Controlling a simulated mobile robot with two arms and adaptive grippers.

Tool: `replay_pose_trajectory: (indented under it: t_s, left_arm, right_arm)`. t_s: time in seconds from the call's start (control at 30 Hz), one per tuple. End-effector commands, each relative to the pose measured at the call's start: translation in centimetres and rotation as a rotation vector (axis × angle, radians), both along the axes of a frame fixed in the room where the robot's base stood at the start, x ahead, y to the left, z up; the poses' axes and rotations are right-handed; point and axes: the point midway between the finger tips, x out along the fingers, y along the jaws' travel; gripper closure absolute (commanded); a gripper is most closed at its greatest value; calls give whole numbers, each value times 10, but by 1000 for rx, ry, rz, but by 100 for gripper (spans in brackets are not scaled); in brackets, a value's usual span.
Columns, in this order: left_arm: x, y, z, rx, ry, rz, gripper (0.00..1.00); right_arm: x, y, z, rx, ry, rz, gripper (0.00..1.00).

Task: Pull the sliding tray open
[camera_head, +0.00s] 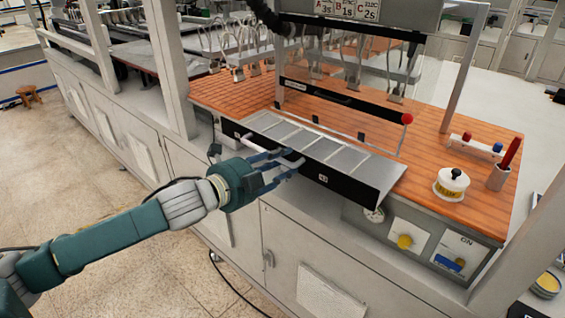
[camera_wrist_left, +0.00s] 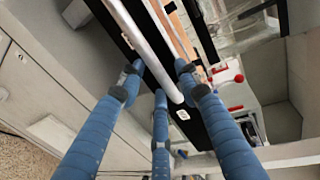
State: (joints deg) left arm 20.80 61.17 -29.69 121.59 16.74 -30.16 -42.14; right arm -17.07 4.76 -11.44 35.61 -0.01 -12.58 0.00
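The sliding tray (camera_head: 345,160) is a flat silver tray with dividers and a black front, set at the front edge of the wooden bench top. A pale bar handle (camera_head: 270,149) runs along its black front; the handle (camera_wrist_left: 152,45) also shows in the left wrist view. My left gripper (camera_head: 288,160) is at the handle in front of the tray. In the left wrist view its blue fingers (camera_wrist_left: 160,75) are spread, with the bar between them and gaps showing. Contact with the bar cannot be told. My right gripper is not in view.
A clear panel with a red knob (camera_head: 407,118) stands behind the tray. A white lidded pot (camera_head: 451,185) and a cup with a red stick (camera_head: 499,178) stand at the right of the bench.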

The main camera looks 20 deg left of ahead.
Motion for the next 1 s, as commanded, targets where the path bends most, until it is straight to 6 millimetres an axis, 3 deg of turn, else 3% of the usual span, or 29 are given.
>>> replay_pose_trajectory:
  t_s: [0.37, 0.67, 1.0]
  left_arm:
    - [-6, 4, 2, 1, -1, 2, 66]
    - [-49, 17, 9, 6, 3, -3, 66]
    - [-76, 29, 15, -1, 2, 3, 66]
  right_arm:
    - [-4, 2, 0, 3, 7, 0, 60]
    - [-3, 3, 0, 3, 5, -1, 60]
    - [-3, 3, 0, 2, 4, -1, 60]
